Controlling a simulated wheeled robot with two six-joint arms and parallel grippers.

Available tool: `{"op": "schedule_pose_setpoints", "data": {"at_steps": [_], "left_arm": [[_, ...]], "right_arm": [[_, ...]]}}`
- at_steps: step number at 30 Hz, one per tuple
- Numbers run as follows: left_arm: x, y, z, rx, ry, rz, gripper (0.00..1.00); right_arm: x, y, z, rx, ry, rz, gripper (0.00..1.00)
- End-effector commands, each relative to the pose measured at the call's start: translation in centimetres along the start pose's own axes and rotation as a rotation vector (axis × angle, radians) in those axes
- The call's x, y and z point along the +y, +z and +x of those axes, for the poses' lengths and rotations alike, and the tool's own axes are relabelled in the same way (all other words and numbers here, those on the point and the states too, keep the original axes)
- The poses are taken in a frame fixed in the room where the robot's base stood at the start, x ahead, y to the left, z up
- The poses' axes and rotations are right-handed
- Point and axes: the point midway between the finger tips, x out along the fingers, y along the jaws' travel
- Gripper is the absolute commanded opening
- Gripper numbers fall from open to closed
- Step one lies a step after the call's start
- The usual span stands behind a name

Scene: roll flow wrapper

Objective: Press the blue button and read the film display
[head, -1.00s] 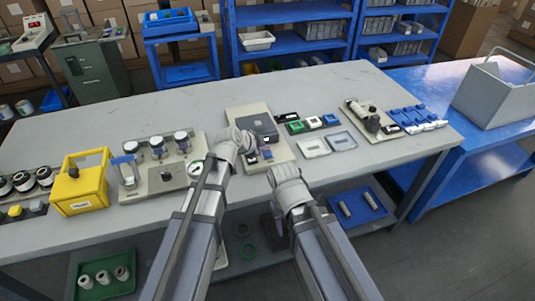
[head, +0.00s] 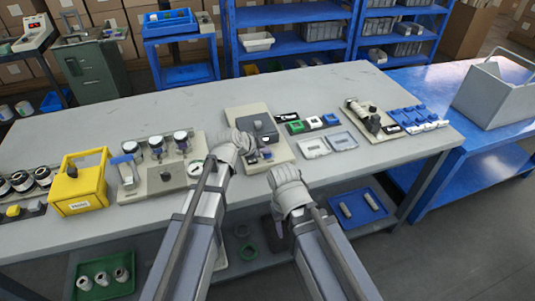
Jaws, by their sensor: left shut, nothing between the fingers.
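A beige plate (head: 278,157) on the grey table carries a dark grey box (head: 266,126) with small blue-purple buttons (head: 266,154) in front of it. My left gripper (head: 246,146) is shut and empty, over the left part of this plate, beside the box and close to the buttons. It partly hides them, and I cannot tell whether it touches one. My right gripper (head: 285,177) hangs at the table's front edge, right of the plate; its fingers are not clear. No readable film display shows on the box.
Green, white and blue blocks (head: 313,123) and two pale trays (head: 342,141) lie to the right. A fixture with several knobs (head: 160,178) and a yellow box (head: 80,185) stand to the left. The back of the table (head: 190,108) is clear.

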Motion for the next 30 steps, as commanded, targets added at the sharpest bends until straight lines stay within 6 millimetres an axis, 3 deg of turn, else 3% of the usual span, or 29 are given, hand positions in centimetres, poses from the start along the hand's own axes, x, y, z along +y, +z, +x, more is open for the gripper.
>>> {"op": "schedule_pose_setpoints", "data": {"at_steps": [30], "left_arm": [[-1.2,-1.2,-1.6,0.000,0.000,0.000,0.00]], "right_arm": [[0.2,0.1,-2.4,0.000,0.000,0.000,0.50]]}}
